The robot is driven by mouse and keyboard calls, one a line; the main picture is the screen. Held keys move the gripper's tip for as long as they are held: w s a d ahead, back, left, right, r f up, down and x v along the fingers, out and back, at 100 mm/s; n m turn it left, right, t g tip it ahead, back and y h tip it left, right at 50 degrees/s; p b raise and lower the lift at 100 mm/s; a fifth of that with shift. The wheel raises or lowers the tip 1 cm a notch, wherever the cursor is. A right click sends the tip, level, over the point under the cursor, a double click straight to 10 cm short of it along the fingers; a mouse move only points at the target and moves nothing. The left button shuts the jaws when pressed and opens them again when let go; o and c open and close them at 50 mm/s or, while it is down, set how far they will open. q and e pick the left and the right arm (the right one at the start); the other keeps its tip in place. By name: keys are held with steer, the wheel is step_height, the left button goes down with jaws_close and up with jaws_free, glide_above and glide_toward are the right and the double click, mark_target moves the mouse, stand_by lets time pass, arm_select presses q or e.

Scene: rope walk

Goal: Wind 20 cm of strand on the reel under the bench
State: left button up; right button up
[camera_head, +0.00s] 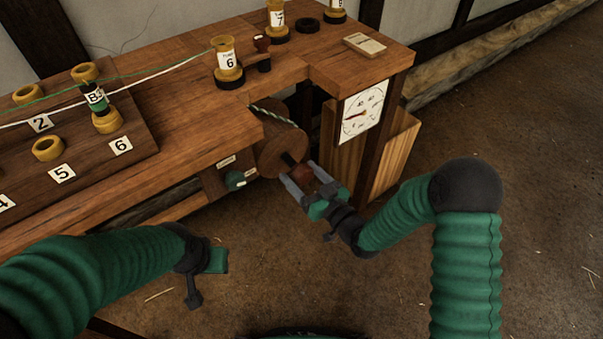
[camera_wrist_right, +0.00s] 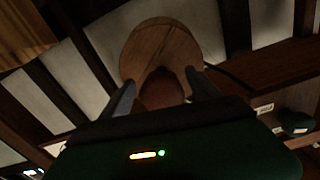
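The wooden reel (camera_head: 274,150) hangs under the bench's front edge, with pale green strand (camera_head: 272,113) running down over it. A reddish-brown handle knob (camera_head: 301,173) stands out from the reel's near side. My right gripper (camera_head: 301,175) is at this knob, one finger on each side, and appears shut on it. In the right wrist view the knob (camera_wrist_right: 160,92) fills the space between the fingers, with the reel's round face (camera_wrist_right: 160,42) behind. My left gripper (camera_head: 214,261) is low at the left, away from the bench; its fingers cannot be made out clearly.
A white dial gauge (camera_head: 363,112) is on the bench's right end. A green knob (camera_head: 235,180) sits on a panel left of the reel. White and green strands cross the bench (camera_head: 190,115) near a numbered tube (camera_head: 228,60). Open floor (camera_head: 540,180) lies to the right.

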steer(key=shift+r, duration=0.2)
steer(key=shift+s+d, duration=0.15)
steer(key=p+v, duration=0.4)
steer(key=v, duration=1.2)
steer(key=shift+s+d+f, duration=0.15)
steer(key=shift+f, duration=0.05)
steer(key=shift+f, duration=0.1)
